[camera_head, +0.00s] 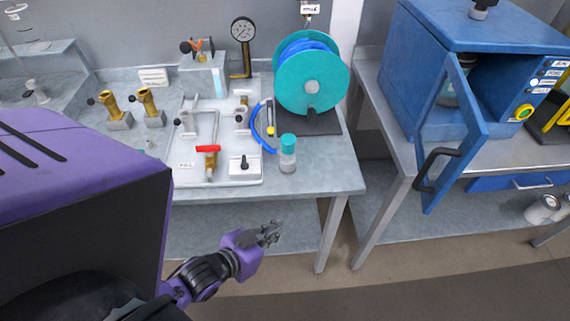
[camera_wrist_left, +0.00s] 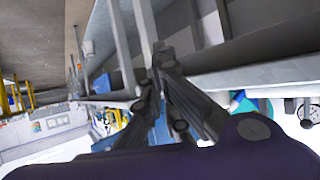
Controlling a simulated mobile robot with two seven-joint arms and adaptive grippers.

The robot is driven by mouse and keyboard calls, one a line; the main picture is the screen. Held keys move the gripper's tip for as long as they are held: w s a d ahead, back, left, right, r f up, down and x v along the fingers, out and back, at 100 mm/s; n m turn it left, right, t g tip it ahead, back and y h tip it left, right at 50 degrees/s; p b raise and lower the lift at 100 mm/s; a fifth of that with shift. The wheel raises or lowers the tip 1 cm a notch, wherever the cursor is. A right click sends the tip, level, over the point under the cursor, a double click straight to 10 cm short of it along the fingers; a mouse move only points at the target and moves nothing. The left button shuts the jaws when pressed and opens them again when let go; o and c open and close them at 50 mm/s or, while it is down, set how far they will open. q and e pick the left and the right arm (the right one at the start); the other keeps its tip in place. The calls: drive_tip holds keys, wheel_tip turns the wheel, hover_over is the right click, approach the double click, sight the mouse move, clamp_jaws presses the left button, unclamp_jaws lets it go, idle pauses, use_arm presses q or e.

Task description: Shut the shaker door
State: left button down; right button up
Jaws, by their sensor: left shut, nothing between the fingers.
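The shaker is a blue box-shaped machine (camera_head: 425,60) on the right bench in the head view. Its door (camera_head: 468,122) is a blue frame with an opening in it. The door stands open, swung out toward the front, with a dark handle (camera_head: 432,165) on it. Inside the shaker a vessel (camera_head: 447,92) shows partly behind the door frame. My left gripper (camera_head: 272,232) is shut and empty, in front of the left bench and below its top, well to the left of the door and apart from it. Its fingers (camera_wrist_left: 162,70) also show in the left wrist view. My right gripper is out of view.
The left bench (camera_head: 330,181) carries a teal hose reel (camera_head: 311,80), a teal-capped bottle (camera_head: 288,155) near the front edge and a white valve panel (camera_head: 236,176). A gap separates the two benches. The right bench (camera_head: 510,154) has a blue drawer (camera_head: 500,184) below. Floor in front is clear.

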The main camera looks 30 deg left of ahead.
use_arm(q)
drive_tip(key=w+r+m+t+h+b, duration=0.1)
drive_tip(key=w+r+m+h, duration=0.2)
drive_tip(key=r, duration=0.4)
drive_tip(key=m+g+h+b, duration=0.35)
drive_tip(key=m+h, duration=0.25)
drive_tip(key=h, duration=0.4)
approach(423, 167)
drive_tip(key=x, duration=0.6)
drive_tip(key=shift+w+d+f, duration=0.2)
drive_tip(key=shift+w+f, duration=0.2)
drive_tip(key=shift+w, duration=0.05)
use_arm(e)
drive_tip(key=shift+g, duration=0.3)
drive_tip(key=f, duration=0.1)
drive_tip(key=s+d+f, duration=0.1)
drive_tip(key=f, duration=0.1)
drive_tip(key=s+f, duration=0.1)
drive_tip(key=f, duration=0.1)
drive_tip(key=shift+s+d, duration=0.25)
use_arm(q)
drive_tip(key=shift+g, duration=0.25)
drive_tip(key=shift+w+d, duration=0.1)
drive_tip(key=shift+w, duration=0.05)
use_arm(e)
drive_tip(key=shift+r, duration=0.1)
